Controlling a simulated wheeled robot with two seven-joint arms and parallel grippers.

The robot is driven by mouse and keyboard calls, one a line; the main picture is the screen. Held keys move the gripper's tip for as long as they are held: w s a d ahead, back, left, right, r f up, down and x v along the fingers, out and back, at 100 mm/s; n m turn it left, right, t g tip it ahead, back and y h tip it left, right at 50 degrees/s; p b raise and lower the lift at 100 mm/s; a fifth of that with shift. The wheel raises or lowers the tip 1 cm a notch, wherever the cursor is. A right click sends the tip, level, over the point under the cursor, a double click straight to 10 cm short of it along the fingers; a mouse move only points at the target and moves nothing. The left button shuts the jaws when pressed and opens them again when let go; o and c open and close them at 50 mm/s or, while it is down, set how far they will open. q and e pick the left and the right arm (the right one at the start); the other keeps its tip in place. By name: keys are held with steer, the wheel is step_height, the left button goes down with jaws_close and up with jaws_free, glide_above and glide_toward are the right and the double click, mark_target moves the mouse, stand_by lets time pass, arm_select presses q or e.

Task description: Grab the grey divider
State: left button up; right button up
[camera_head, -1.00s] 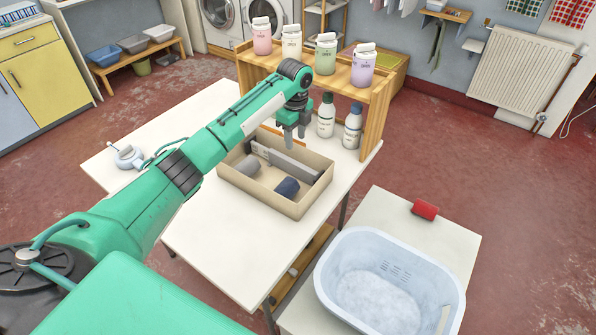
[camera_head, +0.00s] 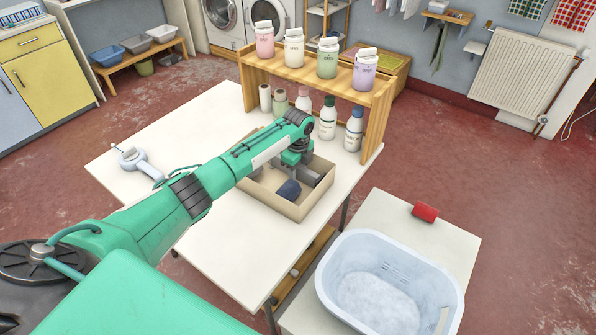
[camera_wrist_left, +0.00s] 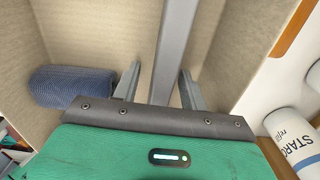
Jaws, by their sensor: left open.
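The grey divider (camera_wrist_left: 174,40) is a straight upright strip inside the open beige box (camera_head: 268,201). In the left wrist view it runs between the two fingers of my left gripper (camera_wrist_left: 158,76). The fingers are open, one on each side of the divider, with a gap visible on both sides. In the head view my left gripper (camera_head: 293,164) reaches down into the box, and the arm hides much of the divider. A dark blue roll (camera_head: 289,189) lies in the box beside the gripper; it also shows in the left wrist view (camera_wrist_left: 66,85). My right gripper is not in view.
A wooden shelf (camera_head: 373,130) behind the box carries several jars, with white bottles (camera_head: 328,118) below. A grey-white handled device (camera_head: 133,160) lies on the table's left. A red roll (camera_head: 425,212) and a pale blue basket (camera_head: 338,260) are at the right.

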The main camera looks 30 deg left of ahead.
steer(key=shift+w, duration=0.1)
arm_select(q)
jaws_close()
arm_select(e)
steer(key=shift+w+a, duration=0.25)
arm_select(q)
steer(key=shift+r, duration=0.15)
